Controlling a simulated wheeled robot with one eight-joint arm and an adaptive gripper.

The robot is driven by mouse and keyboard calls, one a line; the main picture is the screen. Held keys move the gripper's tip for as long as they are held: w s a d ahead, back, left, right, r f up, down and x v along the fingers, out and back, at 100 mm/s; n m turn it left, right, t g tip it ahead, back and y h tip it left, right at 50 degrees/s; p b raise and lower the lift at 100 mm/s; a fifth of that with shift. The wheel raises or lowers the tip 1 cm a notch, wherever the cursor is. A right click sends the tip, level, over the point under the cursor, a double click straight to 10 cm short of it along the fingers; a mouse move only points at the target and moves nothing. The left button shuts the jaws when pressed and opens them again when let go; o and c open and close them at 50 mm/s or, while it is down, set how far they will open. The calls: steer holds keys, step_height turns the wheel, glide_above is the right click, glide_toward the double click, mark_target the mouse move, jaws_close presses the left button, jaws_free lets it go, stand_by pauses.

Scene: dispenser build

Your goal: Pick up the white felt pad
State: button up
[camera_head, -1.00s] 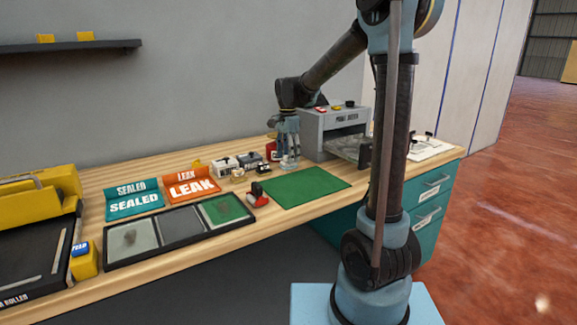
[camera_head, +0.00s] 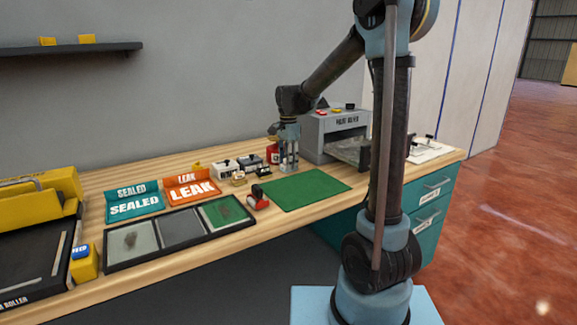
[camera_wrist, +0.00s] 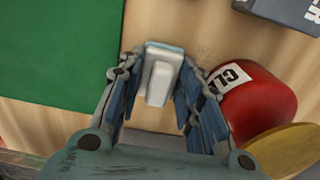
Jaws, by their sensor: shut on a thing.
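My gripper (camera_head: 289,167) is low over the table, just behind the green mat and in front of the grey machine. In the wrist view, the fingers of my gripper (camera_wrist: 158,95) stand on both sides of a white block-shaped piece with a pale blue edge, which I take as the white felt pad (camera_wrist: 159,80). The gripper is shut on it. In the head view the pad is hidden or too small to make out between the fingers. I cannot tell whether it touches the table.
A red container (camera_wrist: 258,103) with a white label stands close beside the right finger. The green mat (camera_head: 305,189) lies in front. The grey machine (camera_head: 335,130) is at the right. Small boxes (camera_head: 226,169) and a three-part tray (camera_head: 180,230) are to the left.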

step_height(320, 180, up, 10)
steer(key=shift+f, duration=0.1)
stand_by(0.4)
